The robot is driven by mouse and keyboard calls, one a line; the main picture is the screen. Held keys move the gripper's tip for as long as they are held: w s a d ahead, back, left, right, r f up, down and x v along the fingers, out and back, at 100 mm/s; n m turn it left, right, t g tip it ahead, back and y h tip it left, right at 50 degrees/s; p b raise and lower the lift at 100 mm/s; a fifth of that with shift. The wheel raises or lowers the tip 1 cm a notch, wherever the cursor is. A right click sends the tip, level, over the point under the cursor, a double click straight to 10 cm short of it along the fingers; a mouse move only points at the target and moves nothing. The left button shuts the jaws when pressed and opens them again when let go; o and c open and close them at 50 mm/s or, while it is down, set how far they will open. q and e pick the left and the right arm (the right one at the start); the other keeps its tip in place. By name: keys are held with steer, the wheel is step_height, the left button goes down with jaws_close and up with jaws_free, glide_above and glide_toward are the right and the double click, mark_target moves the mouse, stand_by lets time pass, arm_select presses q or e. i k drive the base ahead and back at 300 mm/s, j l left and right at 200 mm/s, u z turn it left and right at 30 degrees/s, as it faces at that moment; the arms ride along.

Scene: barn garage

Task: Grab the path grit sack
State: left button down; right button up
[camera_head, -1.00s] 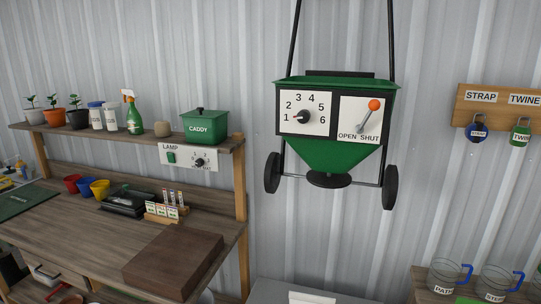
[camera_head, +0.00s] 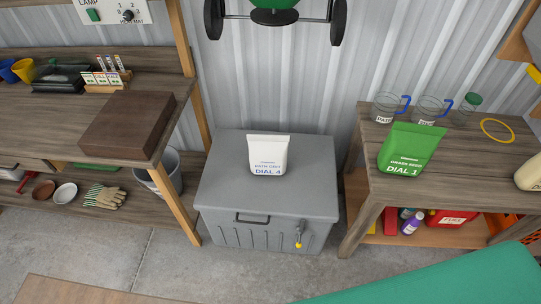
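The path grit sack (camera_head: 267,156) is a small white bag with blue lettering that includes "DIAL 4". It stands upright on the lid of a grey storage chest (camera_head: 225,185) in the middle of the view. Nothing touches the sack and its front is fully visible. Neither of my grippers shows in the head view.
A green grass seed bag (camera_head: 408,150) marked "DIAL 1" stands on the right wooden table (camera_head: 470,180), near measuring jugs (camera_head: 384,107). A workbench with a brown block (camera_head: 127,125) is at left. A green surface (camera_head: 450,280) fills the lower right. Concrete floor (camera_head: 180,265) lies before the chest.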

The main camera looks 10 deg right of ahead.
mark_target(268, 153)
steer(key=i+j, duration=0.3)
steer(key=i+j+z, duration=0.55)
steer(key=j+z, duration=0.2)
steer(key=j, duration=0.1)
